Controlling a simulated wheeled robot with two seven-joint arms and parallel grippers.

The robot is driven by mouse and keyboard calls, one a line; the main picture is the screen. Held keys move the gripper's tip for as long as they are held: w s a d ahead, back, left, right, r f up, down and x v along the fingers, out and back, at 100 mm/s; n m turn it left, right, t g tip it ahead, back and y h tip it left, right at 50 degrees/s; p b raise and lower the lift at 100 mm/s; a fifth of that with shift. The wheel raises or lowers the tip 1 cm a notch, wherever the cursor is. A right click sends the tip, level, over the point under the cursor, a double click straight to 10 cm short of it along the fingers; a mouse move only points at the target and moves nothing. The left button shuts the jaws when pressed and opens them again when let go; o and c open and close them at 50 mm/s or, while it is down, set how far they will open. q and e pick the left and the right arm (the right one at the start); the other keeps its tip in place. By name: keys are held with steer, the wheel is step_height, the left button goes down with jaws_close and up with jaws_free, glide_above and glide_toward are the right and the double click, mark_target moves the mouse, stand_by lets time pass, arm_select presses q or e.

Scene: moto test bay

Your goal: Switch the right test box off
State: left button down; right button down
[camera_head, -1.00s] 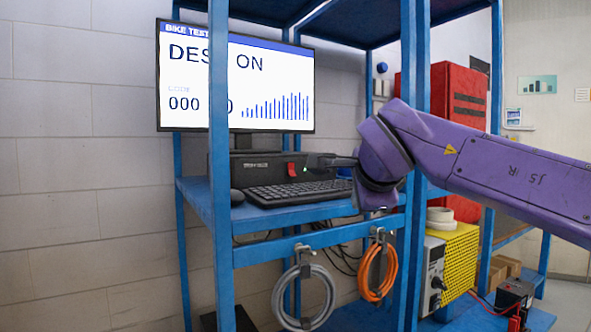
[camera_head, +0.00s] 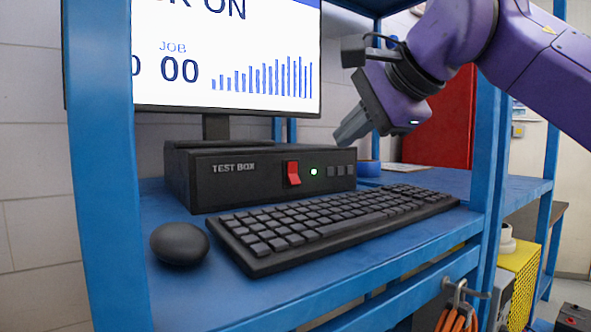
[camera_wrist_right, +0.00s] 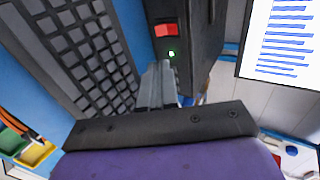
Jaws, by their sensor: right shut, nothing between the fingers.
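One black test box (camera_head: 228,186) stands on the blue shelf under the monitor, with "TEST BOX" on its front. Its red rocker switch (camera_head: 293,173) sits on the front face, beside a lit green lamp (camera_head: 313,171). My right gripper (camera_head: 350,132) is shut and empty, pointing down-left by the box's right end, apart from the switch. The right wrist view shows the shut fingers (camera_wrist_right: 157,86) below the red switch (camera_wrist_right: 166,30) and the green lamp (camera_wrist_right: 171,54). My left gripper is not in view.
A black keyboard (camera_head: 330,222) lies right in front of the box, with a mouse (camera_head: 179,243) to its left. The monitor (camera_head: 225,60) stands behind, reading "ON". Blue rack posts (camera_head: 103,170) frame the shelf.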

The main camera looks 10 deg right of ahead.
steer(key=p, duration=0.1)
glide_toward(295, 178)
steer(key=x, duration=0.7)
steer(key=shift+d, duration=0.1)
